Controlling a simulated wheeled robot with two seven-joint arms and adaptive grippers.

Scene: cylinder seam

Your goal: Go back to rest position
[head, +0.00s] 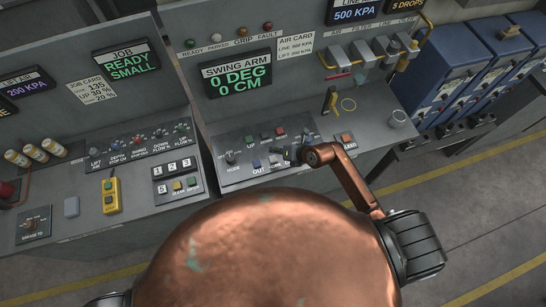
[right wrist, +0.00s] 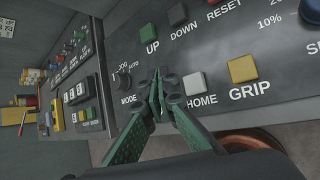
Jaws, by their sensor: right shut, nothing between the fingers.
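In the head view my right arm reaches in from the right, and its dark right gripper (head: 293,154) is over the right-hand button panel (head: 232,178). Its fingers are too small there to tell apart. In the right wrist view the two green-padded fingers of the right gripper (right wrist: 162,88) come together at their dark tips, with nothing between them. The tips overlap the area beside the MODE and JOG/AUTO labels and hide part of it. I cannot tell whether they touch the panel. My left gripper is not in view.
The right wrist view shows a green UP button (right wrist: 148,33), a white HOME button (right wrist: 194,83) and a yellow GRIP button (right wrist: 243,69) close by.

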